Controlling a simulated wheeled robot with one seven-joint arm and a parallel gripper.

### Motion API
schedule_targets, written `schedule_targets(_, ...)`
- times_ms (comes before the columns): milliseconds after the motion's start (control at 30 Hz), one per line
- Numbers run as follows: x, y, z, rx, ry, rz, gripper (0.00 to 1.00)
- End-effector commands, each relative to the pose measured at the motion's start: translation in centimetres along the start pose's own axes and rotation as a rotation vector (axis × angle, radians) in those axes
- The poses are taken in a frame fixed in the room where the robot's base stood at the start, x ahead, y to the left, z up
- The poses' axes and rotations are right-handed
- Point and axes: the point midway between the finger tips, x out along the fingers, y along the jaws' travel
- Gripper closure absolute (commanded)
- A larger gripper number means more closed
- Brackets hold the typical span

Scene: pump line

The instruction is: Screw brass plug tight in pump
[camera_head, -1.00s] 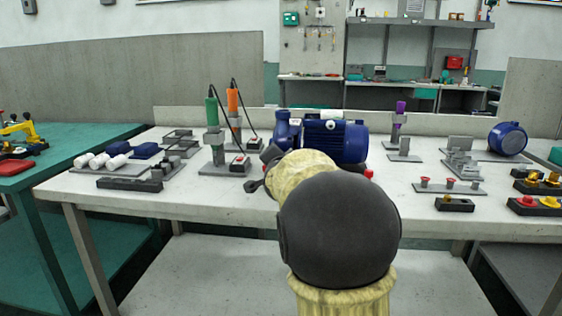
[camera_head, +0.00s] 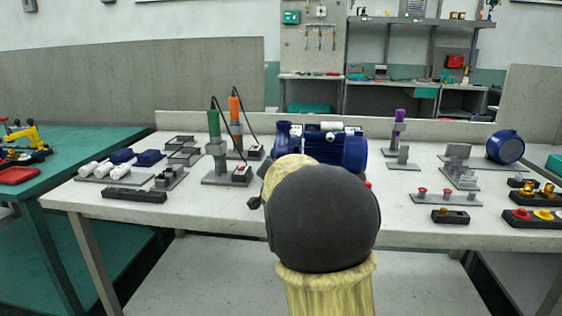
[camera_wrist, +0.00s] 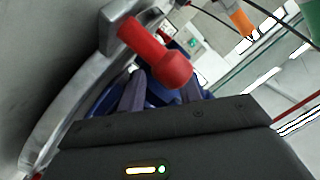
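The blue pump (camera_head: 340,152) stands at the middle of the bench, its front partly hidden by my arm. My gripper is hidden behind my arm in the head view. In the wrist view my gripper (camera_wrist: 162,88) shows two dark fingers set apart, with blue pump surface behind them. A red part with a rounded end (camera_wrist: 172,70) lies at or just beyond the fingertips; I cannot tell if they touch it. Brass-coloured pieces (camera_head: 547,190) sit in a dark holder at the right end of the bench. No brass plug is visible at the pump or in my fingers.
Left of the pump stand green (camera_head: 214,130) and orange (camera_head: 235,110) corded tools.

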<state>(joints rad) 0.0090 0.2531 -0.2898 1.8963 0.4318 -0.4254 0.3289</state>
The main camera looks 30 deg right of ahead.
Motion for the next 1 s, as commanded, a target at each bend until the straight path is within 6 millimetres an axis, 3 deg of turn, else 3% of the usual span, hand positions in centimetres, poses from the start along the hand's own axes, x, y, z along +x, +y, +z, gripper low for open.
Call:
schedule_targets(700,0.0,0.01,0.09,-0.065,0.0,0.014,0.65)
schedule_targets(900,0.0,-0.02,0.09,-0.065,0.0,0.013,1.0)
schedule_targets(1000,0.0,-0.04,0.09,-0.064,0.0,0.013,1.0)
